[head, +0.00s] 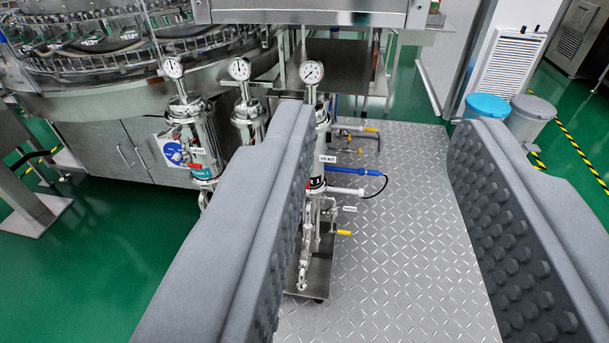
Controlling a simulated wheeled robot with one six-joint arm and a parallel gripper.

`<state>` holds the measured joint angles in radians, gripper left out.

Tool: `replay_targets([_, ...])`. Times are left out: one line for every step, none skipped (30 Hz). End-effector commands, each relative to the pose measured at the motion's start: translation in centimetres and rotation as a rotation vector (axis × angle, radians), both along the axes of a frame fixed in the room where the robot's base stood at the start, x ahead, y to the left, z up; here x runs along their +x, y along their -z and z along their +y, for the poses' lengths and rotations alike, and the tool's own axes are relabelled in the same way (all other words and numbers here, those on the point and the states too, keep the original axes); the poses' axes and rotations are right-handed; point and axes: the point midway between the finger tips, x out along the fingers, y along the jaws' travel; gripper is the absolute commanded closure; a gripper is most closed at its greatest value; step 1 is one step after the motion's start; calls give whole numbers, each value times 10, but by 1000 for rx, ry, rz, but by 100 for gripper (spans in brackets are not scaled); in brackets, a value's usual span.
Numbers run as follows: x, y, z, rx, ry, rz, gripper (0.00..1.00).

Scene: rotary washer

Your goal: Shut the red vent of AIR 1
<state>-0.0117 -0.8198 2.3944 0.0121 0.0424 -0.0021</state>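My gripper (385,130) is open and empty, with one grey, knobbed finger on each side of the picture. The AIR 1 filter housing (319,135) is a steel cylinder with a round gauge (312,72) on top. My left finger covers its left side. Its label (316,183) shows only an ending like "R 1". A white VENT tag (327,159) sits above that label. A small bit of red shows at the left finger's edge near the label; I cannot tell whether it is the vent handle or its position. The housing stands beyond the gap between the fingers.
Two similar housings stand left; the leftmost housing (205,140) has a red handle (195,166). A blue-handled fitting (352,170) and yellow-handled valves (344,233) stick out right of AIR 1. Blue-lidded (487,106) and grey bins stand behind.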

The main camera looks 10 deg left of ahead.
Motion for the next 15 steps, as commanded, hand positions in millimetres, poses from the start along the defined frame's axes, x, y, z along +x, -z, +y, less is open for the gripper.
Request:
replay_targets([16, 5, 2, 3, -4, 6, 62])
replay_targets([25, 8, 3, 5, -7, 7, 62])
replay_targets([36, 11, 4, 7, -9, 5, 62])
replay_targets([44, 13, 5, 9, -11, 4, 62])
replay_targets([53, 16, 6, 12, -13, 5, 62])
replay_targets([64, 20, 8, 14, -14, 3, 62])
replay_targets([72, 23, 9, 16, -16, 3, 62])
replay_targets([80, 26, 10, 18, -18, 2, 62])
replay_targets([90, 30, 12, 21, -20, 1, 62])
replay_targets([99, 34, 13, 23, -22, 2, 62])
replay_targets([106, 37, 14, 25, -23, 0, 62])
replay_targets([117, 43, 16, 27, -25, 0, 62])
replay_targets([125, 47, 17, 29, -26, 0, 62])
replay_targets([132, 50, 18, 31, -27, -2, 62])
replay_targets([142, 56, 20, 33, -27, -2, 62])
